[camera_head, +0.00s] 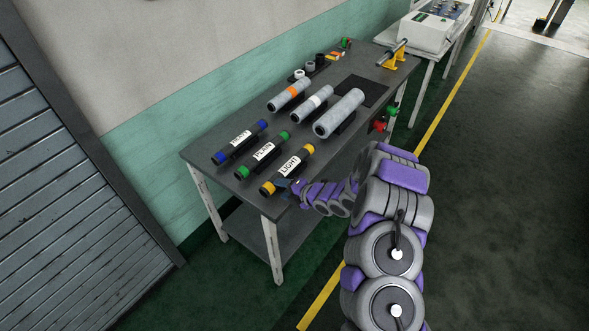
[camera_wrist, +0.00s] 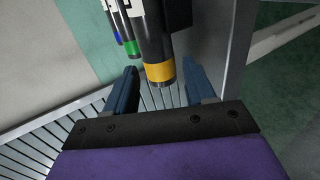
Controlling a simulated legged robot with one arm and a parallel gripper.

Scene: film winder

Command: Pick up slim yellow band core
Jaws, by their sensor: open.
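The slim yellow band core (camera_head: 286,171) is a dark rod with yellow bands at both ends and a white "LIGHT" label. It lies tilted across the front corner of the table. In the wrist view, its yellow-banded end (camera_wrist: 159,73) points toward me between the two blue fingers. My gripper (camera_wrist: 160,68) is open with nothing held. In the head view my gripper (camera_head: 290,187) is at the core's near side, partly hidden by my arm. I cannot tell whether the fingers touch the core.
A green band core (camera_head: 262,153) and a blue band core (camera_head: 239,143) lie parallel to the left on the grey table (camera_head: 205,158). Several grey rolls (camera_head: 338,113) lie farther back. A spindle on a yellow stand (camera_head: 394,56) stands at the far end.

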